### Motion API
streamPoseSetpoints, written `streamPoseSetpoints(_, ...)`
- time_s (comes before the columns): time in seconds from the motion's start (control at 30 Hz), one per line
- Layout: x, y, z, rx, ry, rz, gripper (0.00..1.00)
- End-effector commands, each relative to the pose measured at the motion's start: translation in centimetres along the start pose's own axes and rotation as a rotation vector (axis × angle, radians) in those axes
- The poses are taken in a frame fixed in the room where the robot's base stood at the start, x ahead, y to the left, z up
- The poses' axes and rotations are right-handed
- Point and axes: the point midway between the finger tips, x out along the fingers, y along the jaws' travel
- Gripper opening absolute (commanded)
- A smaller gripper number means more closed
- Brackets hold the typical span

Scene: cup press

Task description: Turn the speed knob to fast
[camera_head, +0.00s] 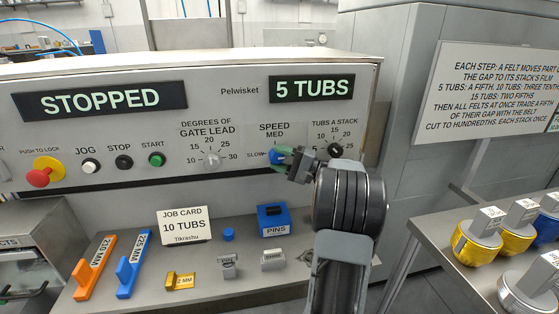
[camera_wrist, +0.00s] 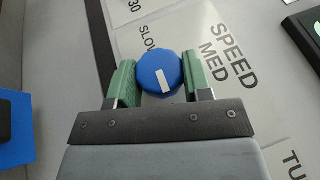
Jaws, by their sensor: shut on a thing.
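The blue speed knob (camera_head: 275,157) is on the grey control panel, with SLOW to its left and MED above it. My gripper (camera_head: 286,156) reaches it from the right and covers the place right of the knob, so no FAST label shows. In the wrist view the round blue knob (camera_wrist: 158,68) sits between the two green finger pads of my gripper (camera_wrist: 160,80), one pad on each side. The gripper is shut on the knob. The knob's white mark runs from near its middle toward the edge away from SLOW.
The display (camera_head: 100,100) reads STOPPED and another (camera_head: 312,88) reads 5 TUBS. The black tubs-a-stack knob (camera_head: 335,149) is close right of my gripper; the gate lead knob (camera_head: 211,159) is to the left. Blocks, a job card (camera_head: 184,226) and a PINS box (camera_head: 272,220) stand below.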

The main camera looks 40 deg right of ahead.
Motion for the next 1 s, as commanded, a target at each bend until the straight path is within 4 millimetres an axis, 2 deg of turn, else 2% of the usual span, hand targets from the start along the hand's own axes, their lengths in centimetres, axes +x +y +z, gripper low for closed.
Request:
streamPoseSetpoints(0.4, 0.05, -0.04, 0.02, 0.002, -0.001, -0.006, 0.22)
streamPoseSetpoints(0.43, 0.05, -0.04, 0.02, 0.003, -0.001, -0.006, 0.48)
streamPoseSetpoints(0.67, 0.02, -0.02, 0.01, 0.002, 0.000, -0.005, 0.70)
streamPoseSetpoints(1.0, -0.56, 0.03, -0.04, 0.002, 0.001, -0.004, 0.71)
